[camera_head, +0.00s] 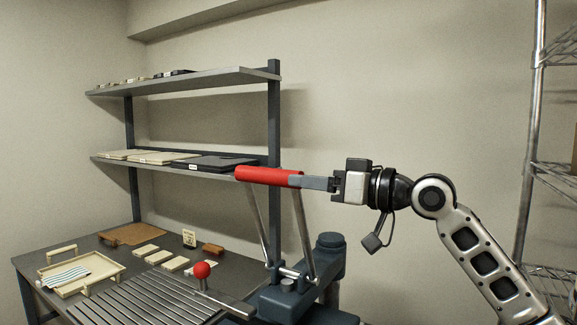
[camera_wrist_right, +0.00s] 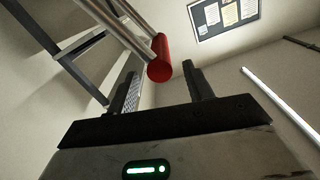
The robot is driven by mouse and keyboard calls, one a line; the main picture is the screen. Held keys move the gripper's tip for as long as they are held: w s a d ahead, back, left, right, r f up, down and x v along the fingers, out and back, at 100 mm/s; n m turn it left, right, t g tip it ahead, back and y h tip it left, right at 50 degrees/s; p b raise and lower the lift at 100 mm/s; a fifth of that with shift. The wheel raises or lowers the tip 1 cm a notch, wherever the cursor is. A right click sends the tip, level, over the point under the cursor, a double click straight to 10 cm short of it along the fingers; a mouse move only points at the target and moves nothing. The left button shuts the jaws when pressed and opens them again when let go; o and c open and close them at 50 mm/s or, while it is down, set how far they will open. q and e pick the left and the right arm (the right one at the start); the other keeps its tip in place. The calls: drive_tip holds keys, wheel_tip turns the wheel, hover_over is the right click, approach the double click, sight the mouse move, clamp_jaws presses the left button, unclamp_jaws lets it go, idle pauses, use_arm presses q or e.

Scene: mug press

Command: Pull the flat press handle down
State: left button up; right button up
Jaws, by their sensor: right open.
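The press handle is a red horizontal bar (camera_head: 268,177) on two metal rods, raised high above the dark blue-grey press body (camera_head: 300,295) in the head view. My right gripper (camera_head: 305,182) reaches in from the right, with its fingers at the right end of the red bar. In the right wrist view the red bar (camera_wrist_right: 160,60) shows end-on beyond and between the two open fingers (camera_wrist_right: 162,85). The fingers are not closed on it, and I cannot tell whether they touch it. My left gripper is not in view.
A red ball knob (camera_head: 201,270) stands beside the slatted metal surface (camera_head: 150,298). A tray with a striped cloth (camera_head: 68,277) and several pale blocks lie on the table. A two-tier shelf (camera_head: 185,80) stands behind. A wire rack (camera_head: 537,150) is at the right.

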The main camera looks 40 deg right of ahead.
drive_tip(key=p+x, duration=0.1)
drive_tip(key=x, duration=0.3)
drive_tip(key=shift+r+p, duration=0.2)
drive_tip(key=shift+p, duration=0.2)
drive_tip(key=shift+w+a+f, duration=0.2)
drive_tip(key=shift+w, duration=0.3)
clamp_jaws()
